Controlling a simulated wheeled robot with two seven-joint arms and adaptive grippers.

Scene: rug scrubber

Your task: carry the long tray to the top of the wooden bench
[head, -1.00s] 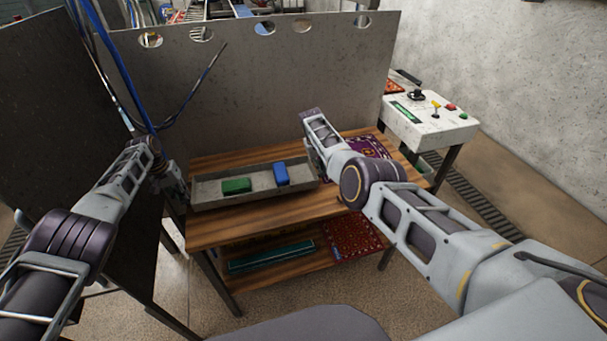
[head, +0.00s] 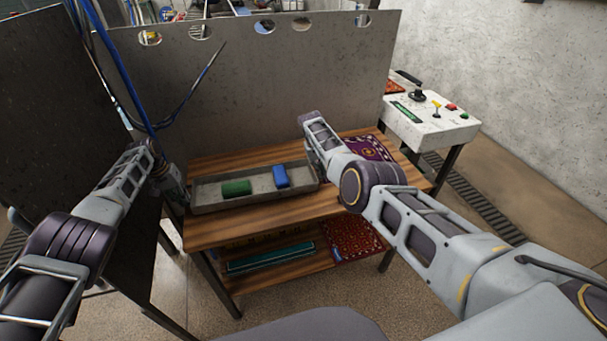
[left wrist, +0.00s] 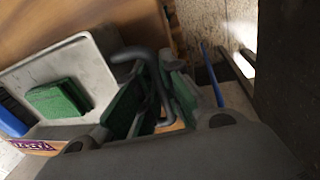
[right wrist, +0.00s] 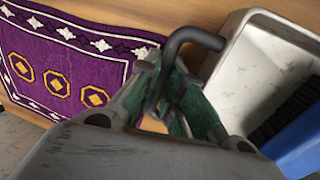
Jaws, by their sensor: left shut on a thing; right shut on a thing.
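The long grey tray (head: 213,204) is level over the wooden bench top (head: 235,219), at its left part; I cannot tell whether its underside touches the wood. A green block (head: 236,188) and a blue brush (head: 280,176) lie in it. My left gripper (left wrist: 155,100) is shut on the dark handle at the tray's left end. My right gripper (right wrist: 172,105) is shut on the curved dark handle (right wrist: 190,38) at the right end. In the head view my right arm hides that gripper and handle.
A purple patterned rug (head: 368,148) lies on the bench top at right. The lower shelf holds a red rug (head: 350,238) and a teal-edged item (head: 270,258). A grey panel (head: 260,90) stands behind the bench. A white control box (head: 432,122) stands at right.

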